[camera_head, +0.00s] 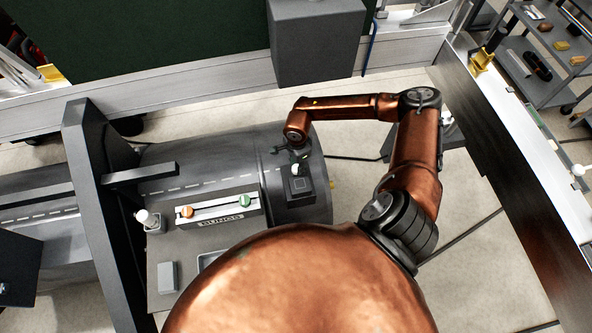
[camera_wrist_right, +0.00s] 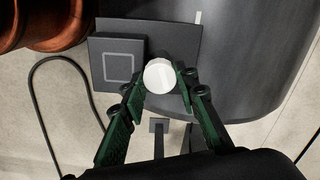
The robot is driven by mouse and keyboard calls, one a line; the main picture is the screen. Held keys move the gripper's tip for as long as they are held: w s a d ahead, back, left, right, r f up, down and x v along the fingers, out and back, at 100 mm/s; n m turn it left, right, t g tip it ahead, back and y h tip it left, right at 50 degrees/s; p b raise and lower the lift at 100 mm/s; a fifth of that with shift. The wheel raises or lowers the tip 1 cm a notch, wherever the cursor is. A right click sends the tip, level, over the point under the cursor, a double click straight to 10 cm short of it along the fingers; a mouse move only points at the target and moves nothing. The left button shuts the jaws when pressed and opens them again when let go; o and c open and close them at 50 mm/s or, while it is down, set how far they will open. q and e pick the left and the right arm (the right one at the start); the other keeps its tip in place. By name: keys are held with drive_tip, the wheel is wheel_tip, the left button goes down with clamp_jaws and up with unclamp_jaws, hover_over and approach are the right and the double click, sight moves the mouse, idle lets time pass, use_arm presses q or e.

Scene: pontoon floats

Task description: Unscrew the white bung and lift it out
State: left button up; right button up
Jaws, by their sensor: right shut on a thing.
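The white bung (camera_wrist_right: 159,76) is a round white disc between the fingertips of my right gripper (camera_wrist_right: 160,80) in the right wrist view. The green fingers touch it from both sides and are shut on it. It sits at the edge of a dark plate (camera_wrist_right: 175,37), beside a raised dark block with a square outline (camera_wrist_right: 119,66). In the head view my right gripper (camera_head: 291,157) is over the right end of the grey float (camera_head: 265,143). I cannot tell there how deep the bung sits. My left gripper is not in view.
A rack labelled "BUNGS" (camera_head: 219,221) holds an orange bung (camera_head: 187,211) and a green bung (camera_head: 244,201) left of the gripper. A white-topped bottle (camera_head: 146,218) stands further left. A dark box (camera_head: 317,43) hangs beyond the float. A dark upright frame (camera_head: 97,190) stands at left.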

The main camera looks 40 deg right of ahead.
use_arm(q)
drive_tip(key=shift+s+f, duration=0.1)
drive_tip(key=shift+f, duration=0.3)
use_arm(e)
drive_tip(key=shift+n, duration=1)
drive_tip(key=shift+f+n+b, duration=0.15)
drive_tip(key=shift+n+b, duration=0.65)
drive_tip(key=shift+n, duration=0.3)
drive_tip(key=n+b, duration=0.1)
drive_tip(key=n, duration=0.3)
drive_tip(key=shift+b, duration=0.4)
drive_tip(key=o, duration=0.7)
drive_tip(key=shift+s+n, duration=0.1)
drive_tip(key=shift+n, duration=0.2)
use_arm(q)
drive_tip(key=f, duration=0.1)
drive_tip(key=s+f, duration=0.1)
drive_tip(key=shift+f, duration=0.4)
use_arm(e)
drive_tip(key=o, duration=0.3)
drive_tip(key=shift+r, duration=0.2)
